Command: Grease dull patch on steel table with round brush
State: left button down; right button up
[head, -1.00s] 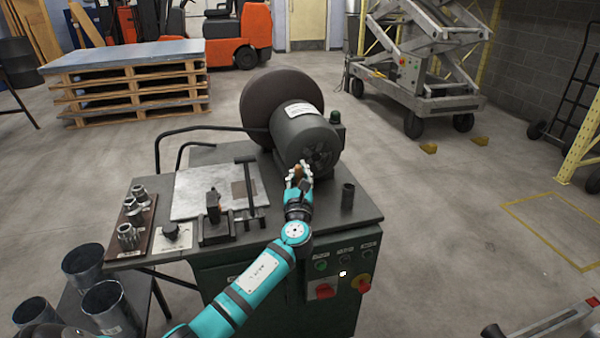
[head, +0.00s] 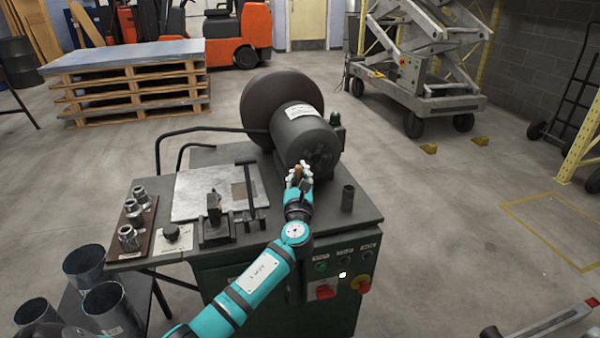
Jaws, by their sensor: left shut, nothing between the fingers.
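My left gripper (head: 299,174) is shut in front of the dark motor housing on the machine top. A small brown piece (head: 297,173) shows at its fingers; I cannot tell whether it is the round brush or what it rests on. The pale steel table (head: 200,197) is a flat plate on the machine top, left of the gripper. A darker, brownish square patch (head: 239,191) shows near its right side. The gripper is to the right of the patch and apart from it. My right gripper is not in view.
The dark motor (head: 306,138) and large disc (head: 262,98) stand behind the gripper. A dark cup (head: 348,197) stands to its right. A black bar (head: 249,188) and clamp block (head: 215,220) border the plate. Steel fittings (head: 130,238) sit on a board at left.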

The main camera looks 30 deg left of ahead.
pick_arm(q)
jog(key=shift+r+p, duration=2.8)
jog(key=shift+r, duration=0.4)
jog(key=shift+f, duration=0.1)
